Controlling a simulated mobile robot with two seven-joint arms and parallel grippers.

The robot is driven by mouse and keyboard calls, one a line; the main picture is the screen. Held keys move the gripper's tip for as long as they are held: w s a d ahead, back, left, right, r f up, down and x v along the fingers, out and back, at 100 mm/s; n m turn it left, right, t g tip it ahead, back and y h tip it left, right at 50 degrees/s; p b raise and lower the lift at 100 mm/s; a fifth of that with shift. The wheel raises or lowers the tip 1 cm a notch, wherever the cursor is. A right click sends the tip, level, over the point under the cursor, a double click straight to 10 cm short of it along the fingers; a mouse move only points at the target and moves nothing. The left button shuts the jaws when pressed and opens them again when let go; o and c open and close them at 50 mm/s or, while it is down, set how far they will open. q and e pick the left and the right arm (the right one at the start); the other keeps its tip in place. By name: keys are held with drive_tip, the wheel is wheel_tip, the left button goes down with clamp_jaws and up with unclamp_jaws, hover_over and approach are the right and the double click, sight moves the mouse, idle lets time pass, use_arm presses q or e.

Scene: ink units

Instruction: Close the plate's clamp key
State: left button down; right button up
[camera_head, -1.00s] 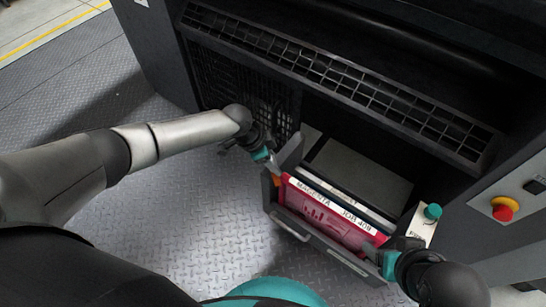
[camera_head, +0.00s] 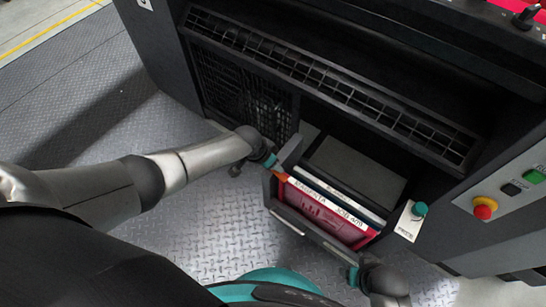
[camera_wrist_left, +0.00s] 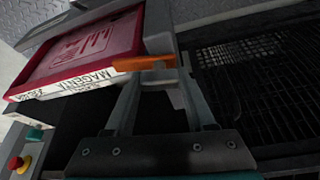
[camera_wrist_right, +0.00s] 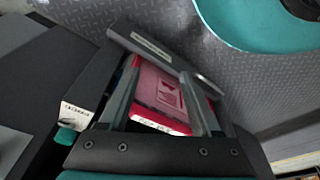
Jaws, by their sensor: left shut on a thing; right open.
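The magenta plate (camera_head: 318,207) lies in the pulled-out drawer (camera_head: 312,236); its pink face and its white edge marked MAGENTA also show in the left wrist view (camera_wrist_left: 85,50). The orange clamp key (camera_wrist_left: 143,63) is at the drawer's left end, beside the plate's corner; it shows small in the head view (camera_head: 281,177). My left gripper (camera_wrist_left: 155,75) is shut on the clamp key, its fingers partly hiding it. My right gripper (camera_head: 353,274) is open and empty near the drawer's front right. The right wrist view shows the plate (camera_wrist_right: 160,92) beyond its fingers.
A control panel (camera_head: 510,190) with a red-and-yellow stop button (camera_head: 484,208) is at the right. A teal knob (camera_head: 420,209) on a white label plate stands right of the drawer. A grille (camera_head: 320,85) runs above. The floor in front is clear.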

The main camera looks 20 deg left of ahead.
use_arm(q)
drive_tip(key=shift+n+t+y+p, duration=0.3)
drive_tip(key=shift+n+y+p, duration=0.2)
drive_tip(key=shift+n+p, duration=0.65)
use_arm(e)
drive_tip(key=shift+s+d+f, duration=0.3)
drive_tip(key=shift+s+f, duration=0.05)
drive_tip(key=shift+f, duration=0.35)
drive_tip(key=shift+s+d+f, duration=0.3)
drive_tip(key=shift+s+f, duration=0.05)
drive_tip(key=shift+f, duration=0.4)
drive_tip(key=shift+s+d+f, duration=0.3)
drive_tip(key=shift+s+f, duration=0.05)
drive_tip(key=shift+f, duration=0.35)
use_arm(q)
drive_tip(key=shift+c, duration=1.2)
unclamp_jaws()
drive_tip(key=shift+r, duration=0.15)
use_arm(e)
drive_tip(key=shift+r, duration=0.1)
